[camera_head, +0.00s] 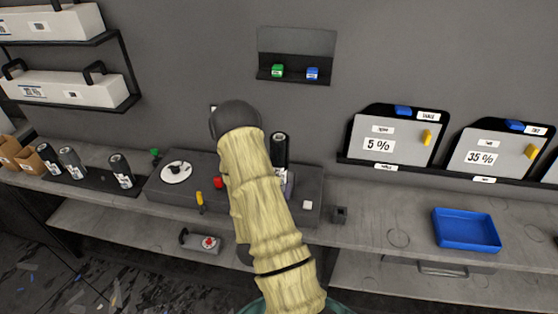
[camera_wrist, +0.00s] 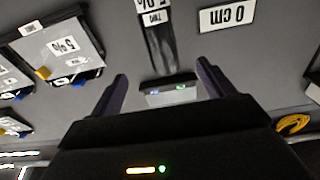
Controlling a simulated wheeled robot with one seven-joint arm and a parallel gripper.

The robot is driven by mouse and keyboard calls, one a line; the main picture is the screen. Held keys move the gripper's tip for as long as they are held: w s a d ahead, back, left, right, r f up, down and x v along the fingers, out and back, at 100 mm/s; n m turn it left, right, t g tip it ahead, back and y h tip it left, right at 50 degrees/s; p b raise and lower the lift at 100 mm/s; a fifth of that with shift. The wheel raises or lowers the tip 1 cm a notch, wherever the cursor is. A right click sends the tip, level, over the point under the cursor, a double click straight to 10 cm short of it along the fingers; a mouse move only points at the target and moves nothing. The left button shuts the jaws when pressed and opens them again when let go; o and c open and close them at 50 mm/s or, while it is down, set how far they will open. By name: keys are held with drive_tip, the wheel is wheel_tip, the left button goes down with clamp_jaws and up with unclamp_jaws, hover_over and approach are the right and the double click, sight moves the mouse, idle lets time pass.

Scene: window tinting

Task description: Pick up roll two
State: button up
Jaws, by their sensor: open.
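In the wrist view, which looks upside down, a dark roll (camera_wrist: 158,45) with a white label reading 5% stands at the top centre. A smaller label line on it seems to read TWO. My gripper (camera_wrist: 162,70) is open, with its two dark fingers apart and nothing clasped. The roll's lower visible end lies near the gap between the fingertips; I cannot tell how far it is in depth. In the head view a dark roll (camera_head: 279,148) stands upright on the grey machine, partly hidden by my pale-sleeved arm. My gripper is hidden there.
Several other dark rolls, including one standing alone (camera_head: 120,171), stand on the left of the bench. The grey machine (camera_head: 160,192) has buttons and a white dial. A 0 cm display (camera_wrist: 227,15) shows beside the roll. A blue tray (camera_head: 466,230) lies right.

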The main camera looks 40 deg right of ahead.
sight(278, 159)
drive_tip(key=d+b, duration=0.1)
drive_tip(key=b, duration=0.1)
drive_tip(key=w+d+b, duration=0.1)
drive_tip(key=b, duration=0.2)
drive_tip(key=w+d+b, duration=0.1)
drive_tip(key=b, duration=0.1)
drive_tip(key=shift+w+f+m, duration=0.2)
drive_tip(key=shift+f+m, duration=0.1)
drive_tip(key=b, duration=0.2)
drive_tip(key=shift+w+d+b, duration=0.2)
drive_tip(key=shift+d+b, duration=0.05)
drive_tip(key=shift+b, duration=0.1)
drive_tip(key=b, duration=0.2)
drive_tip(key=shift+w+d+r+b, duration=0.1)
drive_tip(key=shift+w+r+b, duration=0.1)
drive_tip(key=shift+b, duration=0.15)
drive_tip(key=p+x, duration=0.1)
drive_tip(key=x, duration=0.2)
drive_tip(key=p+x, duration=0.2)
drive_tip(key=x, duration=0.1)
drive_tip(key=shift+w+d+r, duration=0.1)
drive_tip(key=shift+d+r, duration=0.05)
drive_tip(key=shift+r, duration=0.1)
drive_tip(key=shift+w+d+f, duration=0.1)
drive_tip(key=shift+w+d, duration=0.2)
